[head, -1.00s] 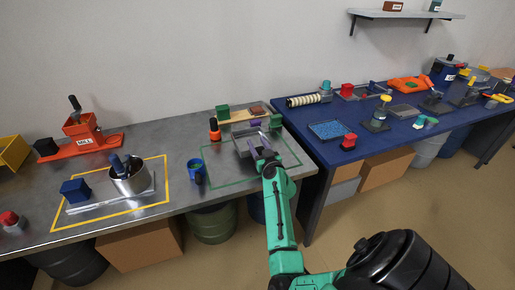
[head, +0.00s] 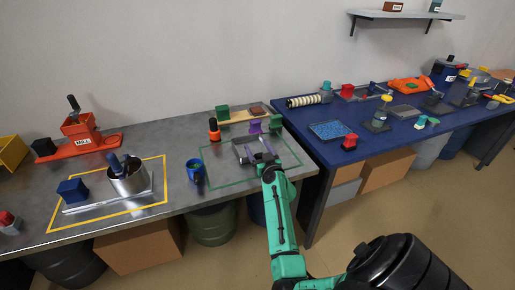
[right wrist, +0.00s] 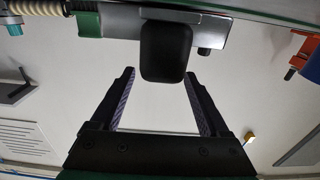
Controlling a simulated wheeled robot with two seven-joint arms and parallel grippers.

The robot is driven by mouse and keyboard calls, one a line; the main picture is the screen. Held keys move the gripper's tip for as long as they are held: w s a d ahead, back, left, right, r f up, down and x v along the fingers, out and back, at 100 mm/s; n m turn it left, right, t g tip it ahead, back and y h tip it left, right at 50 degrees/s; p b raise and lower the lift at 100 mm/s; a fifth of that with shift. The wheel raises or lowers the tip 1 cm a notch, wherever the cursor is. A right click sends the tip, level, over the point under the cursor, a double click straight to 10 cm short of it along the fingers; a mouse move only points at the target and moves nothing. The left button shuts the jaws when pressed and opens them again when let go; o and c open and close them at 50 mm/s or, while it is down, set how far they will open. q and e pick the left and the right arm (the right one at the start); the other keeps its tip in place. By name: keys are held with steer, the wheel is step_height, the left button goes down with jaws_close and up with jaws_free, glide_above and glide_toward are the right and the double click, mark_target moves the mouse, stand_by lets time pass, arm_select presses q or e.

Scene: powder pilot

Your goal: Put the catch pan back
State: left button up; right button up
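The catch pan (head: 239,152), a shallow grey tray, is inside the green outline on the grey bench in the head view. My right gripper (head: 265,158) is at its near side, with two lavender-lined fingers spread apart. In the right wrist view, the right gripper (right wrist: 163,100) is open. A dark rounded block, seemingly the pan's handle (right wrist: 166,52), shows ahead between the fingers, with a gap on both sides. A grey edge (right wrist: 120,20) runs behind it. The gripper partly hides the pan in the head view. My left gripper is not in view.
A blue mug (head: 195,170) stands left of the pan and an orange-and-black bottle (head: 214,130) behind it. A steel pot (head: 127,180) is within the yellow outline. The blue bench (head: 310,140) adjoins on the right.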

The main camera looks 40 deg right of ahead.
steer(key=shift+r+p, duration=0.25)
steer(key=shift+p, duration=0.05)
steer(key=shift+r+p, duration=0.5)
steer(key=v, duration=1.2)
steer(key=shift+f, duration=0.15)
